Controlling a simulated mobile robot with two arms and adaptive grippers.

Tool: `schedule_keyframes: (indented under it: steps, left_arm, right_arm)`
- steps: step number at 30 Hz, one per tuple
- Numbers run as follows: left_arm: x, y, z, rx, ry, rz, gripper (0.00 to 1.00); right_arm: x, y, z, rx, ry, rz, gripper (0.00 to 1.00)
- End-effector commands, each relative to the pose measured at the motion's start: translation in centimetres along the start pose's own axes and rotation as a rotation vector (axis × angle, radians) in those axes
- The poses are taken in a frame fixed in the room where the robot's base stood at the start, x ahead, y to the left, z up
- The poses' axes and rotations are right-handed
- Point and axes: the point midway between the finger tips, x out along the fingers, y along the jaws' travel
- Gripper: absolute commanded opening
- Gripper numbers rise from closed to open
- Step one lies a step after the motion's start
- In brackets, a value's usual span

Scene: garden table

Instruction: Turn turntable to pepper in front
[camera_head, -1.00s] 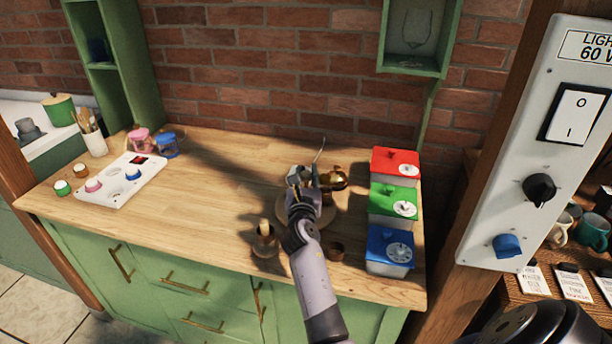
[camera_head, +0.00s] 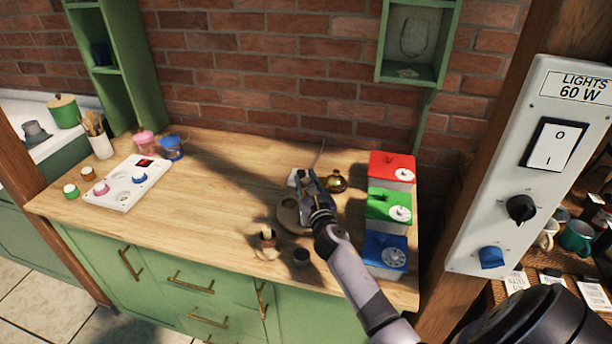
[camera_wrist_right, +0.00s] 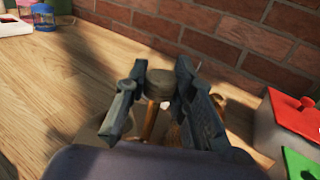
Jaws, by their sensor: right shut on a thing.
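The turntable (camera_head: 288,217) is a round wooden disc on the counter, partly hidden by my right arm. My right gripper (camera_head: 309,180) is above its back part, reaching in from the lower right. In the right wrist view, my gripper (camera_wrist_right: 158,98) is shut on a wooden piece with a dark round top (camera_wrist_right: 162,80); I cannot tell whether this is the pepper. A shiny brass pot (camera_head: 337,181) is just right of the gripper. I cannot pick out the pepper for certain. My left gripper is not in view.
Red (camera_head: 392,165), green (camera_head: 385,205) and blue (camera_head: 383,252) boxes stand close on the right. A white panel (camera_head: 125,190) lies left. The counter's middle is bare.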

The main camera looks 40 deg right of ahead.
Motion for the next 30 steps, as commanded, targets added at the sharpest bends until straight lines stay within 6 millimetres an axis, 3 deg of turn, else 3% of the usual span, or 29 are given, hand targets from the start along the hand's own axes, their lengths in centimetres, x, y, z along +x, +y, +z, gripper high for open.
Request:
schedule_keyframes:
  steps: [11,30]
  left_arm:
    - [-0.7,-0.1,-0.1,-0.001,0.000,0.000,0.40]
    - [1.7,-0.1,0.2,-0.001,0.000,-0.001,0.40]
  right_arm:
    - [0.0,-0.1,0.0,-0.004,-0.001,0.191,0.00]
    - [0.0,0.1,-0.1,0.000,-0.001,0.437,0.00]
